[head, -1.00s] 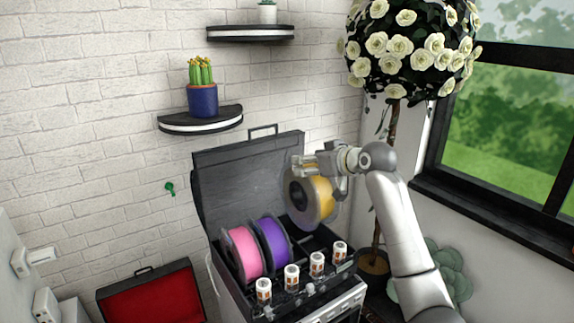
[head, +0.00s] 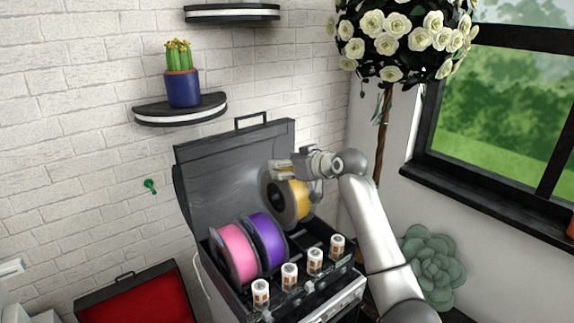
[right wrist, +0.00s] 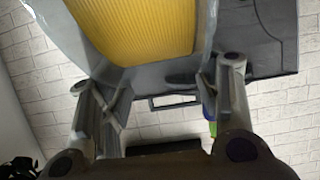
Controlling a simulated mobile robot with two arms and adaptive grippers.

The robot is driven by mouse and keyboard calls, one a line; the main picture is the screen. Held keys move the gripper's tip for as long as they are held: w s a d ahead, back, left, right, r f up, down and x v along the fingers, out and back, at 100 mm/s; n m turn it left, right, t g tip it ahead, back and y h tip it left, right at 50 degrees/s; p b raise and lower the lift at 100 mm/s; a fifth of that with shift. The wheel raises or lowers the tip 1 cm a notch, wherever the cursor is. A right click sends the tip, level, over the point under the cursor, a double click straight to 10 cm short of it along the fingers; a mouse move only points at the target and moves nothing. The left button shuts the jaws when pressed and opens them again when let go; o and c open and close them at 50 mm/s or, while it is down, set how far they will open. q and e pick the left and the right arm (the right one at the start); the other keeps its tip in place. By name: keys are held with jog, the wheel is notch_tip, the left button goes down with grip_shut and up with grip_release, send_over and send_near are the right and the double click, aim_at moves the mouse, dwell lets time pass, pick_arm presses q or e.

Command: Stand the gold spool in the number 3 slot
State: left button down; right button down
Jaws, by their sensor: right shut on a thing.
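The gold spool (head: 294,200) has grey flanges and stands upright in my right gripper (head: 297,172), over the right part of the open black box (head: 225,165). In the right wrist view the gold spool (right wrist: 140,30) fills the top, with the gripper's fingers (right wrist: 158,95) on either side of its rim. A pink spool (head: 236,252) and a purple spool (head: 267,240) stand side by side in the box, left of the gold one. White labels with orange marks (head: 315,260) line the box's front; their numbers are too small to read. The gold spool's lower edge is close to the slots; contact is unclear.
A red-lined open case (head: 140,300) lies at lower left. A shelf with a cactus pot (head: 183,88) is on the brick wall above the box. A rose tree (head: 400,35) and a succulent (head: 432,265) are at right, near the window.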

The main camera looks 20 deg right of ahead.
jog(key=shift+f+b, duration=2.65)
jog(key=shift+f, duration=0.6)
jog(key=shift+w+f+b, duration=0.1)
jog(key=shift+f+b, duration=1)
jog(key=shift+f, duration=1.75)
